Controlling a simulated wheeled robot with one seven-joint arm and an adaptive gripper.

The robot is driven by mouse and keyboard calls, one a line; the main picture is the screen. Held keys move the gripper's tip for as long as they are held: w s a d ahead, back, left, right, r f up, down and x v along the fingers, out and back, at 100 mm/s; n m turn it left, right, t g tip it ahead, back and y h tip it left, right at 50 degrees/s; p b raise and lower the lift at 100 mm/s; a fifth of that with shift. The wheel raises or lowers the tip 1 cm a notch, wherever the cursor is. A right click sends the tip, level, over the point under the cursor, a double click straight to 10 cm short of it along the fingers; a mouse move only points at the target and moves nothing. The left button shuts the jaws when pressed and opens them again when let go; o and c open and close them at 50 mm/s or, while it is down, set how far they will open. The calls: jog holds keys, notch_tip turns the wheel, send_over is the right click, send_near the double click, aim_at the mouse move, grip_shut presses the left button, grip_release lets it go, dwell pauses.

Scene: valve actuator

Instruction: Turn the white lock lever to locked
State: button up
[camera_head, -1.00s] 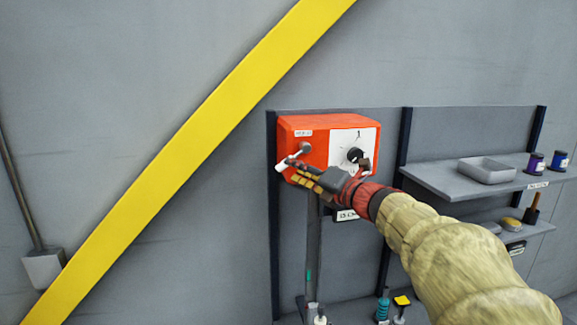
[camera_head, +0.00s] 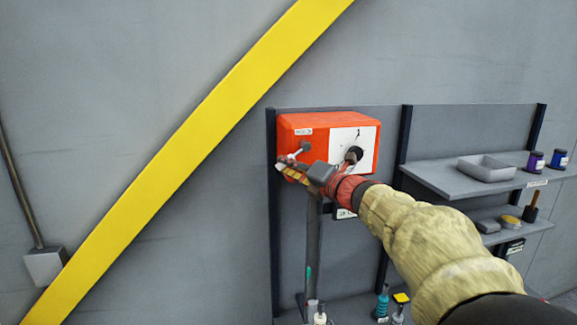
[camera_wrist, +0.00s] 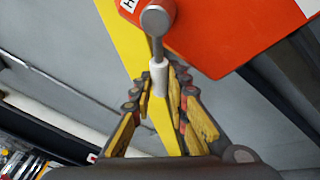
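The white lock lever (camera_wrist: 158,78) has a grey round pivot and a white grip. It sits on the left part of the front of the orange actuator box (camera_head: 315,125). In the head view the lever (camera_head: 294,154) slants down and left from its pivot, and its end is partly hidden by my fingers. My gripper (camera_head: 287,169) reaches it from the lower right. In the wrist view my gripper (camera_wrist: 160,88) has its yellow-padded fingertips close against both sides of the white grip, seemingly shut on it.
A black knob (camera_head: 354,154) on a white plate (camera_head: 366,138) is close to my wrist. A grey post (camera_head: 312,250) stands below the box. Shelves (camera_head: 440,181) with a tray (camera_head: 486,168) and jars are on the right. A yellow diagonal band (camera_head: 190,150) crosses the wall left.

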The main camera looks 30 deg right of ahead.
grip_shut()
dwell(0.3)
jog(key=shift+d+n, duration=0.15)
jog(key=shift+n, duration=0.15)
jog(key=shift+s+d+f+n+g+h+p, duration=0.25)
jog(key=shift+d+f+n+g+h+p, duration=0.35)
jog(key=shift+n, duration=0.65)
jog(key=shift+s+d+f+n+g+h+p, duration=0.3)
jog(key=shift+d+n+g+p, duration=0.35)
jog(key=shift+d+n+p, duration=0.55)
jog(key=shift+s+d+f+n+g+h+p, duration=0.25)
jog(key=shift+d+f+n+g+h+p, duration=0.35)
jog(key=shift+n, duration=0.75)
jog(key=shift+d+r, duration=0.15)
jog(key=shift+d, duration=0.05)
jog(key=shift+o, duration=2.3)
grip_release()
jog(key=shift+o, duration=0.5)
